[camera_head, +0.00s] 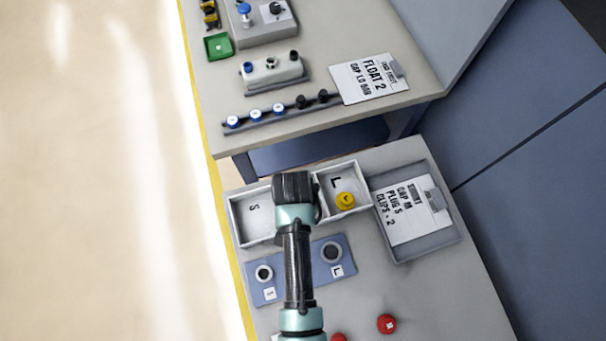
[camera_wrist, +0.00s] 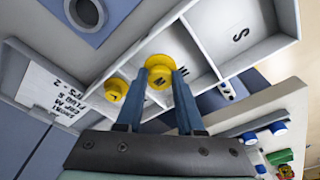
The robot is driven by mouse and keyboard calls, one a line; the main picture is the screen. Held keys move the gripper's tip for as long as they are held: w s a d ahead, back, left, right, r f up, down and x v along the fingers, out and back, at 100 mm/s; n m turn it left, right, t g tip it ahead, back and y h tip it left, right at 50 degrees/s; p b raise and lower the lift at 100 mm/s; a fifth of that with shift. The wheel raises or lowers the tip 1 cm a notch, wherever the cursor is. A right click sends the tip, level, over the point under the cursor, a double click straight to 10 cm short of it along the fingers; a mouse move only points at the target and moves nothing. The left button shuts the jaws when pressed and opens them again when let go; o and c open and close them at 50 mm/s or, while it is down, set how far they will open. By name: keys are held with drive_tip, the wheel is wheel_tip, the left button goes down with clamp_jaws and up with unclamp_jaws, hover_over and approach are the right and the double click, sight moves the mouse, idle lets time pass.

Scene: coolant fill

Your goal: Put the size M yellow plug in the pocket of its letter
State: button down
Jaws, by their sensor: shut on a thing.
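My gripper (camera_wrist: 160,78) is shut on a yellow plug (camera_wrist: 158,62) with a wide round head. It holds the plug at the middle pocket of the white sorting tray (camera_wrist: 205,60), marked M. I cannot tell whether the plug touches the pocket floor. In the head view my gripper (camera_head: 294,188) hides the plug and most of the middle pocket. The S pocket (camera_head: 255,215) at the left is empty. The L pocket (camera_head: 336,181) at the right holds another yellow plug (camera_head: 345,201), which also shows in the wrist view (camera_wrist: 115,90).
A blue block (camera_head: 299,273) with two ringed holes lies in front of the tray. A clipboard (camera_head: 410,210) lies in a grey tray at the right. Red plugs (camera_head: 387,324) lie near the front. A second bench (camera_head: 430,80) behind carries fittings.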

drive_tip(key=shift+f, duration=2.1)
drive_tip(key=shift+s, duration=0.1)
drive_tip(key=shift+f, duration=0.2)
drive_tip(key=c, duration=0.8)
unclamp_jaws()
drive_tip(key=shift+r, duration=0.2)
